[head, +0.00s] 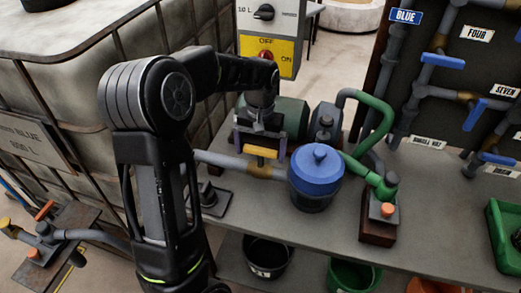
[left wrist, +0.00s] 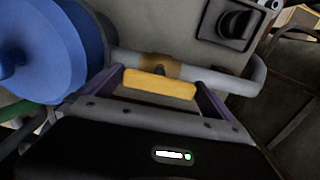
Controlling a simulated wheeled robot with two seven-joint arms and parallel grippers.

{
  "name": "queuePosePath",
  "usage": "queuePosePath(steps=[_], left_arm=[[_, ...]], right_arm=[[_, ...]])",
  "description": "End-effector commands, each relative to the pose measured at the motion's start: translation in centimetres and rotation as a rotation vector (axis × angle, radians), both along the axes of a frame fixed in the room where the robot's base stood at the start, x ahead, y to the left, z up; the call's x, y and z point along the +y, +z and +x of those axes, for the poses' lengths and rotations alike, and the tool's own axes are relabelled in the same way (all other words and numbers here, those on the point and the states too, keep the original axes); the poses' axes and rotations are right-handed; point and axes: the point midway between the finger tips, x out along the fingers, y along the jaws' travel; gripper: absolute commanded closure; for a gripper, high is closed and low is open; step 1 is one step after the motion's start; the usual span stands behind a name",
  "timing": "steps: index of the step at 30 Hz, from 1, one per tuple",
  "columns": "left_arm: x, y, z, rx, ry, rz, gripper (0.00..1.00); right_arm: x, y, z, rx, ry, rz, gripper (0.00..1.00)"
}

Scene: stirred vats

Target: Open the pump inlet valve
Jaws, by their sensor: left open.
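The pump inlet valve has a yellow lever handle (head: 262,152) on a grey pipe (head: 222,160) with a brass-coloured body. The pipe runs to a blue-lidded pot (head: 317,170). My left gripper (head: 260,143) is open over the handle. In the left wrist view, the yellow handle (left wrist: 160,84) lies crosswise between the two purple fingers of the left gripper (left wrist: 160,88), its ends close to them. Whether the fingers touch it I cannot tell. The handle looks roughly in line with the pipe. My right gripper is not in view.
The green pump (head: 283,115) sits behind the valve on the grey bench (head: 340,230). A yellow switch box (head: 270,38) stands behind. A caged tank (head: 50,90) is on the left. A pipe board with blue handles (head: 443,60) is on the right.

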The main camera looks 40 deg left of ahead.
Motion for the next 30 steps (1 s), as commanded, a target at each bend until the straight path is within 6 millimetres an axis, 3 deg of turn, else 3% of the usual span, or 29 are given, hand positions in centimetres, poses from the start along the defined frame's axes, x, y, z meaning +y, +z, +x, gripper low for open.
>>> queuePosePath(steps=[15, 30], left_arm=[[0.0, 7.1, 0.1, -0.005, 0.0, 0.001, 0.0], [0.0, 7.6, 0.0, -0.002, 0.001, 0.0, 0.0]], right_arm=[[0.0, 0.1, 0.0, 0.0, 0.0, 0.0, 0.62], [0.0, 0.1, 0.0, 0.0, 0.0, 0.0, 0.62]])
